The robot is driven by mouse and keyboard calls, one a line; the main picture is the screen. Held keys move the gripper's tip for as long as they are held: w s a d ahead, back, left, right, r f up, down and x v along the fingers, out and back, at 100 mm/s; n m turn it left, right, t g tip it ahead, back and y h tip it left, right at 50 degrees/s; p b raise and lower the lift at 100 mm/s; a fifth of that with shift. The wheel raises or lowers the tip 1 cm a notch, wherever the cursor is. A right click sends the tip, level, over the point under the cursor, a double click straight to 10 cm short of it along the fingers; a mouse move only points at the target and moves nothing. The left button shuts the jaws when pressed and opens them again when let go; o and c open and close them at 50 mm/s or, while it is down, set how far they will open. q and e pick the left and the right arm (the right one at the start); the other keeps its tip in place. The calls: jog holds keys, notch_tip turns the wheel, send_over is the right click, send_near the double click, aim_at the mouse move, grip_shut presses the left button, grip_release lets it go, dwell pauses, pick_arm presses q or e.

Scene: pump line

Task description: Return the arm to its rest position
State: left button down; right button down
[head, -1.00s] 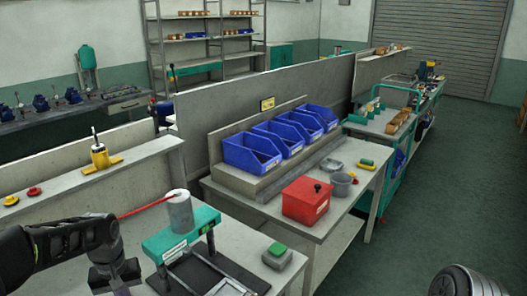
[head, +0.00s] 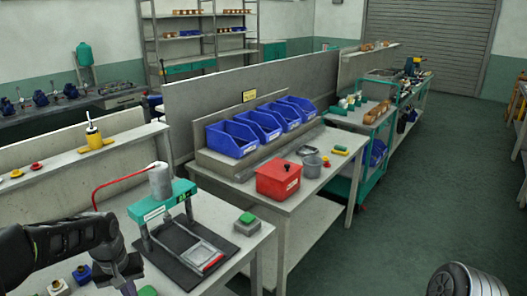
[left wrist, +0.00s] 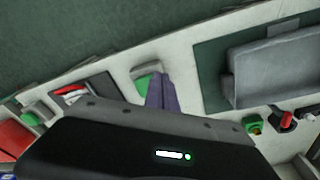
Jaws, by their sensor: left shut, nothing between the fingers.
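My left arm (head: 65,245) comes in at the lower left of the head view, and its gripper is mostly cut off by the bottom edge there. In the left wrist view my left gripper (left wrist: 161,92) shows purple fingers, shut together with nothing between them. Below the camera, the fingers overlap a green-topped button box (left wrist: 147,85) in the picture; I cannot tell the gap between them. My right gripper is out of view.
A teal press (head: 162,205) with a grey cylinder and a red hose stands on the near bench. Beside it is another green-button box (head: 246,223). A red box (head: 278,181) and blue bins (head: 232,139) occupy the bench beyond. Open floor (head: 440,190) lies at right.

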pick_arm(q)
jog(key=w+d+f+t, duration=0.1)
jog(key=d+f, duration=0.1)
jog(key=w+d+f+h, duration=0.1)
jog(key=d+f, duration=0.1)
jog(key=w+d+f+m+t, duration=0.1)
jog(key=d+f, duration=0.1)
jog(key=shift+w+d+f+t, duration=0.15)
jog(key=shift+d+f+t, duration=0.05)
jog(key=shift+d+t, duration=0.1)
jog(key=s+d+f+m+h, duration=0.1)
jog(key=s+d+f+h, duration=0.2)
jog(key=s+d+f, duration=1.3)
jog(key=s+d+f+g, duration=0.1)
jog(key=s+d+f, duration=0.1)
jog(key=s, duration=0.3)
jog(key=s+d+f+g, duration=0.2)
jog(key=s+d, duration=0.2)
jog(key=s, duration=0.2)
jog(key=shift+d+f+m, duration=0.2)
jog(key=shift+f+m, duration=0.1)
jog(key=shift+m, duration=0.1)
